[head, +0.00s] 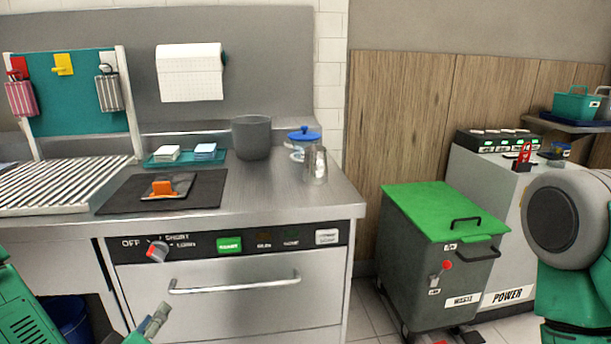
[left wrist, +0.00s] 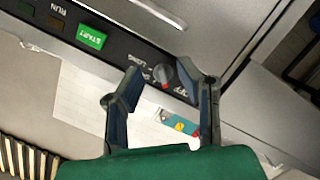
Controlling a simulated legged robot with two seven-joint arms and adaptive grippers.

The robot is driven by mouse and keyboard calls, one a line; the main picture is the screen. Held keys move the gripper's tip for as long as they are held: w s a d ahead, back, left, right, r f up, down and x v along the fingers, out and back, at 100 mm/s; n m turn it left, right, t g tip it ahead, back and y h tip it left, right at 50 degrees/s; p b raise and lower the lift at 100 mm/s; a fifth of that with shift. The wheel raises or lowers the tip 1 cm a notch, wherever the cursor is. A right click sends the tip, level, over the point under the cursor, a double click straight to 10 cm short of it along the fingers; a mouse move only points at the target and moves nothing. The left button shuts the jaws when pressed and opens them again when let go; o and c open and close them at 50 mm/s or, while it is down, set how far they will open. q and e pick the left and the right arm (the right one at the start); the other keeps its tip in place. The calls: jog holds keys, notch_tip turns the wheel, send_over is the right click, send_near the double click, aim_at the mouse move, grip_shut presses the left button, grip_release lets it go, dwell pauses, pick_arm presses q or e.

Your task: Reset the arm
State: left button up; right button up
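My left gripper (head: 157,322) is low in front of the steel counter unit in the head view, below the dial. In the left wrist view its two fingers (left wrist: 168,88) are spread apart with nothing held between them.
The green START button (head: 229,245) and drawer handle (head: 234,284) are on the counter front. On top are a black mat (head: 205,190), grey pot (head: 252,138) and metal cup (head: 315,165). A green-lidded waste bin (head: 440,210) stands right, with floor between.

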pick_arm(q)
jog(key=s+d+f+m+g+h, duration=0.2)
jog(key=s+d+f+m+g, duration=0.15)
jog(key=s+f, duration=0.3)
jog(key=s+d+f+m+g+h, duration=0.25)
jog(key=s+d+f+g, duration=0.2)
jog(key=f, duration=0.25)
jog(key=s+a+f+m+g+y, duration=0.1)
jog(key=s+a+f+m+g, duration=0.1)
jog(key=s, duration=0.6)
jog(key=s+a+f+m+g+y, duration=0.2)
jog(key=s+g, duration=0.3)
jog(key=s, duration=0.3)
jog(key=shift+a+f, duration=0.3)
jog(key=shift+f, duration=0.3)
jog(key=shift+w+d, duration=0.1)
jog(key=shift+w, duration=0.05)
